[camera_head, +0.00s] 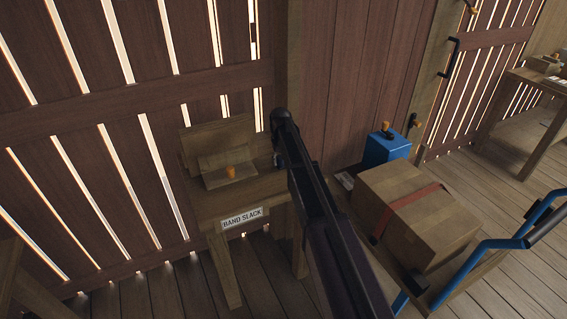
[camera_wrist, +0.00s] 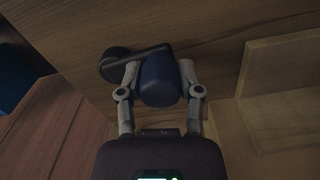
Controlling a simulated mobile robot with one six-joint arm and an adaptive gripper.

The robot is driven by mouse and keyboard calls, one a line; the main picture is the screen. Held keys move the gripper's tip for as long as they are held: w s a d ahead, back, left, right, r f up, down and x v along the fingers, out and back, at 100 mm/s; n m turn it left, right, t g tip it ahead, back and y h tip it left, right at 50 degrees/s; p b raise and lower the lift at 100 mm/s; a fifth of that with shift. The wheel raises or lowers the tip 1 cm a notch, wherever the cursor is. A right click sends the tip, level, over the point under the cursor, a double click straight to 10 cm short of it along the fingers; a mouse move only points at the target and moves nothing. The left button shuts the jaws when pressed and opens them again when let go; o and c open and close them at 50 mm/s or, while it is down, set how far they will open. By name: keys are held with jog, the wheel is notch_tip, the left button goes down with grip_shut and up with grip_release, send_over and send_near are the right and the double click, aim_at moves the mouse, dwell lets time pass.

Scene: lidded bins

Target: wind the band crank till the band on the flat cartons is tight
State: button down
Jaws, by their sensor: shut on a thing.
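In the wrist view, my gripper (camera_wrist: 159,72) is shut on a dark blue crank handle (camera_wrist: 160,88), one finger on each side. A black crank arm (camera_wrist: 148,53) runs left from the handle to a round black hub (camera_wrist: 115,65) by a wooden side. In the head view, my dark arm reaches to the right side of a small wooden table (camera_head: 205,207) and hides most of the crank. Flat brown boards, perhaps the flat cartons (camera_head: 222,152), stand on this table. A sign (camera_head: 242,218) on its front reads "BAND SLACK". I cannot make out the band.
Right of my arm, a box with a red band (camera_head: 440,222) lies on a cart with blue handles (camera_head: 500,243). A blue case (camera_head: 386,149) with an orange knob stands behind it. A slatted wooden wall (camera_head: 120,130) closes the back. Another table (camera_head: 545,82) stands far right.

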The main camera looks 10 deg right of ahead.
jog(key=w+m, duration=0.1)
jog(key=m, duration=0.2)
jog(key=shift+w+a+m, duration=0.2)
jog(key=shift+w+m, duration=0.1)
jog(key=shift+w, duration=0.1)
jog(key=shift+w+m, duration=0.3)
jog(key=shift+m, duration=0.4)
jog(key=shift+w+m, duration=0.25)
jog(key=shift+m, duration=0.45)
jog(key=shift+c, duration=1.3)
grip_release()
jog(key=shift+s+n, duration=0.2)
jog(key=shift+n, duration=0.1)
